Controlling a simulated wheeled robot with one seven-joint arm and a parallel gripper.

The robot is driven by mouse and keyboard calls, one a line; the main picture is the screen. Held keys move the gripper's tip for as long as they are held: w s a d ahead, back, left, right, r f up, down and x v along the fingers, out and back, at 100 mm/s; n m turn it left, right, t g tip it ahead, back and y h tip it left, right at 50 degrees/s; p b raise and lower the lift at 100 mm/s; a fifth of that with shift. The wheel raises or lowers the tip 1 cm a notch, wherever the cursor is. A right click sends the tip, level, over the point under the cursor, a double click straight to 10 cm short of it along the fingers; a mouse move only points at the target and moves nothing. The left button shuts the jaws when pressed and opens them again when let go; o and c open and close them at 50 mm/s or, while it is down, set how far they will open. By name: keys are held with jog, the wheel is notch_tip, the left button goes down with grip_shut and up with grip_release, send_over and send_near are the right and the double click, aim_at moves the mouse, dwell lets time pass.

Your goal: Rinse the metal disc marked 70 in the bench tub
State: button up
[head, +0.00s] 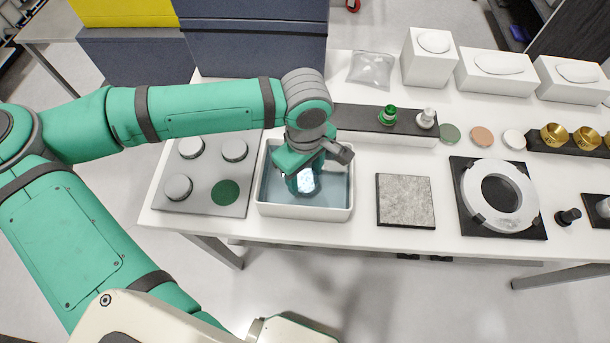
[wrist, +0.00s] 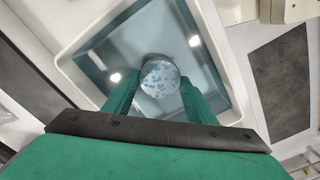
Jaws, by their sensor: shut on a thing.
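The bench tub (head: 303,211) is a white-rimmed rectangular basin of bluish water near the bench's left end. In the wrist view the tub (wrist: 228,85) fills the upper middle. My gripper (head: 306,182) reaches down into the tub. In the wrist view my gripper (wrist: 155,88) is shut on a round pale disc (wrist: 160,78) with blue-grey speckles, held between the two green fingers. The disc is over or in the water; I cannot tell how deep. No number can be read on it. In the head view the gripper hides most of the disc.
Left of the tub, a grey plate (head: 203,205) carries several metal discs and a green circle. Right of it are a stone slab (head: 405,202) and a white ring on a black base (head: 521,196). A raised rack (head: 375,121) stands behind the tub.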

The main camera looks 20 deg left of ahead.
notch_tip(320, 180, up, 9)
jog(key=shift+f, duration=0.15)
dwell(0.9)
dwell(1.0)
notch_tip(320, 180, up, 4)
jog(key=shift+w+d, duration=0.1)
jog(key=shift+w, duration=0.05)
dwell(0.3)
jog(key=shift+s, duration=0.2)
